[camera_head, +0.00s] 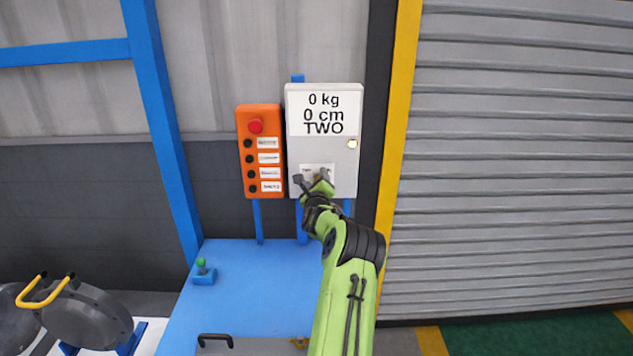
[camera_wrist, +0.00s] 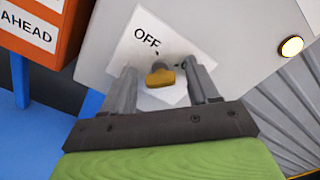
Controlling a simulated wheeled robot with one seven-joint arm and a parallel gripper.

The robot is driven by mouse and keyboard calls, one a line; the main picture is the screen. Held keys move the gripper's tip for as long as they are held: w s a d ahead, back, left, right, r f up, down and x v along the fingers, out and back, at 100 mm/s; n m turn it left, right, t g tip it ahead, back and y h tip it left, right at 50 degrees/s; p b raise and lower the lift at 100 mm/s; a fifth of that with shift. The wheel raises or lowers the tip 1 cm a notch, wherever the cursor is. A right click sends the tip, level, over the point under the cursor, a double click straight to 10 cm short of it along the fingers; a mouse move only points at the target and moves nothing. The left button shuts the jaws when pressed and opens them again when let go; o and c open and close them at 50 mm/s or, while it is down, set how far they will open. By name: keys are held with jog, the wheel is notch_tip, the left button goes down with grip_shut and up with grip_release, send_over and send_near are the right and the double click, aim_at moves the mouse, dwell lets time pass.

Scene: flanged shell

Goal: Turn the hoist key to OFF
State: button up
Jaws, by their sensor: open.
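The hoist key (camera_wrist: 160,75) is a small brass-yellow key in the lower part of a light grey control box (camera_head: 346,158). In the wrist view it sits on a white label (camera_wrist: 137,47) with the word OFF above and left of it. Any other label wording is hidden or unreadable. My gripper (camera_wrist: 163,78) is open, with one finger on each side of the key and visible gaps between. In the head view my gripper (camera_head: 312,180) is at the box's lower front and largely covers the key.
An orange push-button panel (camera_head: 261,150) with a red button hangs left of the box. A lit round lamp (camera_head: 352,143) is on the box's right side. A yellow post (camera_head: 398,110) and grey shutter stand to the right.

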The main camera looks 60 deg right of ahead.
jog(key=shift+c, duration=0.4)
jog(key=c, duration=1)
jog(key=shift+o, duration=0.2)
jog(key=shift+f+n+b, duration=0.1)
jog(key=shift+n+b, duration=0.2)
jog(key=shift+b, duration=0.15)
jog(key=n+b, duration=0.2)
jog(key=b, duration=0.1)
jog(key=shift+f+n, duration=0.1)
jog(key=shift+n, duration=0.2)
jog(key=n+b, duration=0.5)
jog(key=shift+f+n+b, duration=0.1)
jog(key=shift+n+b, duration=0.2)
jog(key=shift+b, duration=0.1)
jog(key=n+b, duration=0.3)
jog(key=n, duration=0.1)
jog(key=shift+n+b, duration=0.85)
jog(key=shift+n, duration=1.65)
